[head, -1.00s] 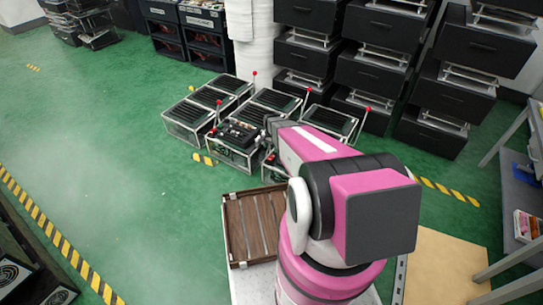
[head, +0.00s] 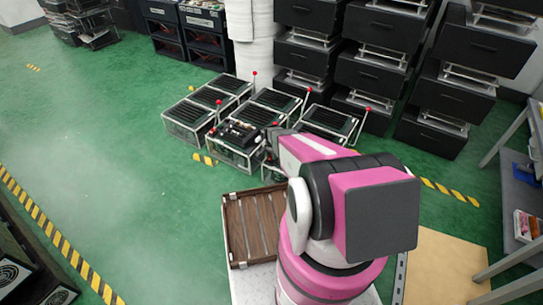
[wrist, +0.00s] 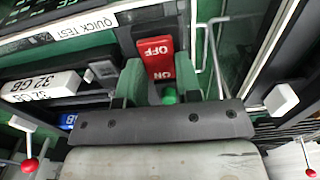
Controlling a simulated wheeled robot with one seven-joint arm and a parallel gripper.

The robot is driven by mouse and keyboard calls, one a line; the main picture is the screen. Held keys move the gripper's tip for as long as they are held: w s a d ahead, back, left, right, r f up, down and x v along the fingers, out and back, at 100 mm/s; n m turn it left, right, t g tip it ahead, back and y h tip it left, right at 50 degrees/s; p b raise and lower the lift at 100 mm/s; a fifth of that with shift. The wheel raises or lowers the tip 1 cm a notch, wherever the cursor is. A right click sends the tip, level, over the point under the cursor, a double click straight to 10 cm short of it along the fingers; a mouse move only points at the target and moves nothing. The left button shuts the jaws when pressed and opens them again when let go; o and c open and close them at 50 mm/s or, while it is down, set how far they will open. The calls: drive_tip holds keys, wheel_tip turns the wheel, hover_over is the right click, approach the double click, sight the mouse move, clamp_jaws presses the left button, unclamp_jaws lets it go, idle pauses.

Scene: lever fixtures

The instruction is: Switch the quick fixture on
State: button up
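In the wrist view a red switch (wrist: 158,55) marked OFF and ON, its lettering upside down, sits near a white QUICK TEST label (wrist: 85,25). A small green part (wrist: 169,95) shows just below the switch. My gripper (wrist: 168,80) has its two greenish fingers on either side of the switch's lower end, with a gap between them. I cannot tell whether they touch it. In the head view my gripper (head: 275,132) is low beside the front fixture (head: 233,137), partly hidden by my pink arm.
Several fixtures with black slatted tops (head: 272,107) stand close together, some with red-knobbed levers (head: 308,89). Red knobs also show at the wrist view's lower corners (wrist: 30,165). Black drawer stacks (head: 370,70) stand behind. A brown slatted crate (head: 250,225) lies nearer.

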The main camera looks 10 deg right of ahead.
drive_tip(key=shift+w+d+f+g+y, duration=0.1)
drive_tip(key=shift+w+d+g+y, duration=0.15)
drive_tip(key=shift+g+y, duration=0.75)
drive_tip(key=o, duration=0.9)
drive_tip(key=v, duration=1)
drive_tip(key=shift+r, duration=0.4)
